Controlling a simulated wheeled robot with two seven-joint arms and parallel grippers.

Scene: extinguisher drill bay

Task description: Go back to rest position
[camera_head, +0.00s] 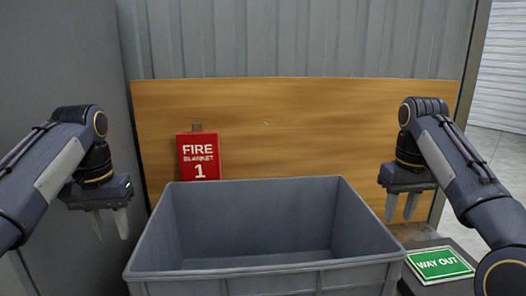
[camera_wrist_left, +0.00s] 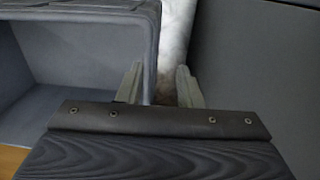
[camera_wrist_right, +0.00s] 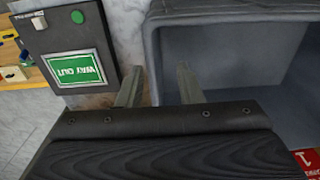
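My left gripper (camera_head: 109,224) hangs fingers down to the left of the grey bin. Its two fingers are apart with nothing between them, as the left wrist view (camera_wrist_left: 160,84) also shows. My right gripper (camera_head: 402,207) hangs fingers down near the bin's right side. Its fingers are apart and empty in the right wrist view (camera_wrist_right: 158,86). Both arms are raised and bent, one on each side of the bin.
The grey bin (camera_head: 265,267) stands open in front; its visible inside is empty. A red fire blanket box (camera_head: 199,157) is on the wooden board (camera_head: 300,120) behind. A green WAY OUT sign (camera_head: 440,264) lies on a dark surface at right. A grey wall is close at left.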

